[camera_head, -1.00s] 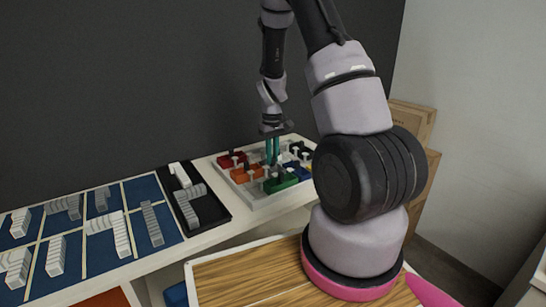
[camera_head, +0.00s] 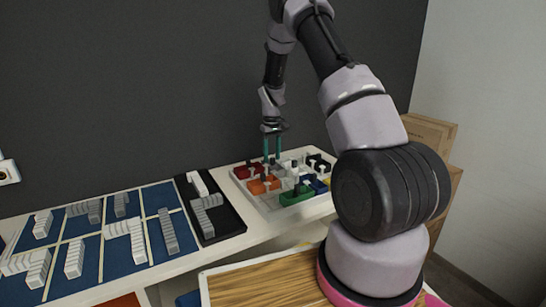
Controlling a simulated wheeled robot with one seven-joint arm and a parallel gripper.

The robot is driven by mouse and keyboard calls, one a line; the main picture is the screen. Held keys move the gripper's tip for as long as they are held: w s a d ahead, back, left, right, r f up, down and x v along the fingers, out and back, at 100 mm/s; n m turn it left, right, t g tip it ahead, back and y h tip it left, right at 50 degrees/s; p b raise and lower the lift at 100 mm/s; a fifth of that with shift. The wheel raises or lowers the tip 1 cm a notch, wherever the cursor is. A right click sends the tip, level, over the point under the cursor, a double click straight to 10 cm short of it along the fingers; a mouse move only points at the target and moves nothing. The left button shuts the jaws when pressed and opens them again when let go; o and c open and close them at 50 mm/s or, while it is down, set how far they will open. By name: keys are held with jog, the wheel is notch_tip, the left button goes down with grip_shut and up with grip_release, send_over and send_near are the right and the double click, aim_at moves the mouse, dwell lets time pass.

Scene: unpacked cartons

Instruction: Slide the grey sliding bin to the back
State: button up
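A pale tray (camera_head: 274,212) holds several coloured sliding bins with upright handles. I make out a red bin (camera_head: 247,171), an orange bin (camera_head: 262,186), a green bin (camera_head: 297,196), a blue bin (camera_head: 315,184) and a black bin (camera_head: 321,163). A pale grey bin appears to lie among them near the middle (camera_head: 289,170), but its outline is too small to be sure. My gripper (camera_head: 272,159) points down at the tray's back left, beside the red bin. Its two teal fingers stand apart with a gap between them. I cannot tell the height of the fingertips.
A black tray (camera_head: 226,225) with grey ribbed blocks lies left of the bins. A blue sectioned mat (camera_head: 125,265) with several ribbed blocks lies further left. A dark wall (camera_head: 130,90) stands behind. Cartons (camera_head: 430,133) are stacked at the right.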

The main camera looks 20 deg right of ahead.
jog(key=shift+s, duration=0.1)
notch_tip(320, 180, up, 11)
dwell(0.6)
dwell(0.3)
jog(key=s+a+r+m+t+y, duration=0.1)
jog(key=s+a+r+m+t, duration=0.1)
jog(key=s+r, duration=0.6)
jog(key=s+a+r+m+t, duration=0.1)
jog(key=s+r, duration=0.5)
jog(key=r, duration=0.5)
jog(key=s+a+r+m+t, duration=0.1)
jog(key=s+r+t, duration=0.1)
jog(key=s, duration=0.8)
jog(key=s+a+r+m+t+y, duration=0.1)
jog(key=s+a+r+m+t, duration=0.1)
jog(key=s, duration=0.9)
jog(key=shift+r, duration=0.5)
